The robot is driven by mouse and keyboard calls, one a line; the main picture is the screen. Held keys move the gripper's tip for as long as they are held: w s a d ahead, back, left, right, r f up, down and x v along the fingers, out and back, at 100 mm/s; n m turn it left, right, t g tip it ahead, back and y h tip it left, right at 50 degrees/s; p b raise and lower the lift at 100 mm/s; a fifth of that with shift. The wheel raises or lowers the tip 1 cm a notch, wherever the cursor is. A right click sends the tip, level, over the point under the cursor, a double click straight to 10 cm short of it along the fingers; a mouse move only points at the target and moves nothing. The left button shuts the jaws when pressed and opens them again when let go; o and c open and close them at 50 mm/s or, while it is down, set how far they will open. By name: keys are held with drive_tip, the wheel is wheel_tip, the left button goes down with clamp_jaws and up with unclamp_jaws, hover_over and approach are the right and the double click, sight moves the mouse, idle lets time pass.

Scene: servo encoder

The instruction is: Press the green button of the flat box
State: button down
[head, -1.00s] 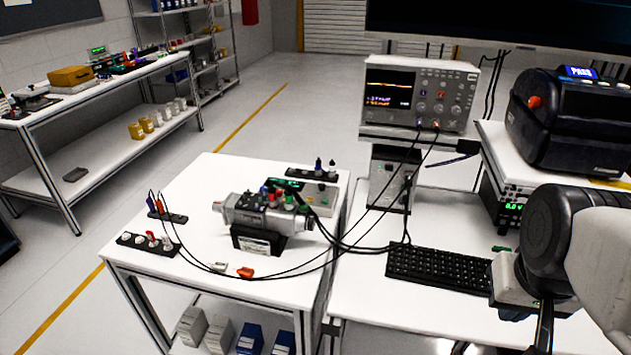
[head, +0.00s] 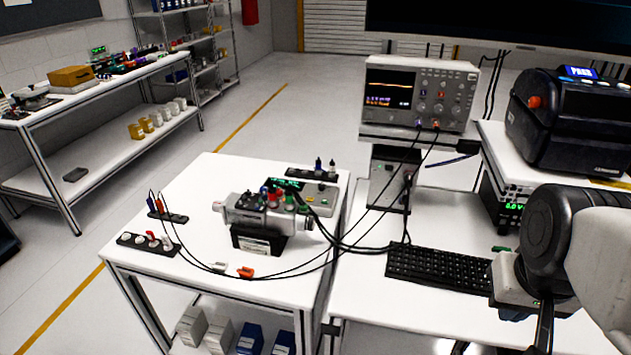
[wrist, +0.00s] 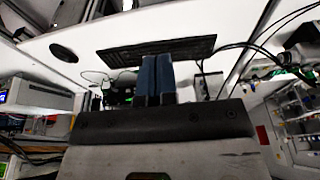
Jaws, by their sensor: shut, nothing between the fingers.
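A low, flat, pale box (head: 328,189) sits on the white cart in the head view, behind the silver servo unit (head: 262,217). It has a lit green display (head: 287,184) and small controls on top. The servo's plugs and cables partly hide it, and I cannot clearly single out its green button. My gripper (wrist: 158,58) shows in the wrist view with its two blue fingers shut together and empty. In the head view my arm is at the lower right, well to the right of the box and apart from it.
Black cables run from the servo to the oscilloscope (head: 418,93). A keyboard (head: 437,268) lies on the right bench, and a dark printer (head: 570,122) stands behind my arm. Connector strips (head: 148,243) and an orange clip (head: 245,272) lie on the cart. Its rear left top is clear.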

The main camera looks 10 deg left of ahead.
drive_tip(key=shift+w, duration=0.1)
idle(0.6)
drive_tip(key=w+a+r+n+h, duration=0.2)
drive_tip(key=w+a+n, duration=0.15)
drive_tip(key=w, duration=0.95)
drive_tip(key=n+t+h, duration=0.3)
drive_tip(key=n+h, duration=0.2)
drive_tip(key=n, duration=0.8)
hover_over(325, 202)
wheel_tip(325, 202, down, 12)
drive_tip(key=shift+f, duration=0.25)
drive_tip(key=shift+f, duration=4.25)
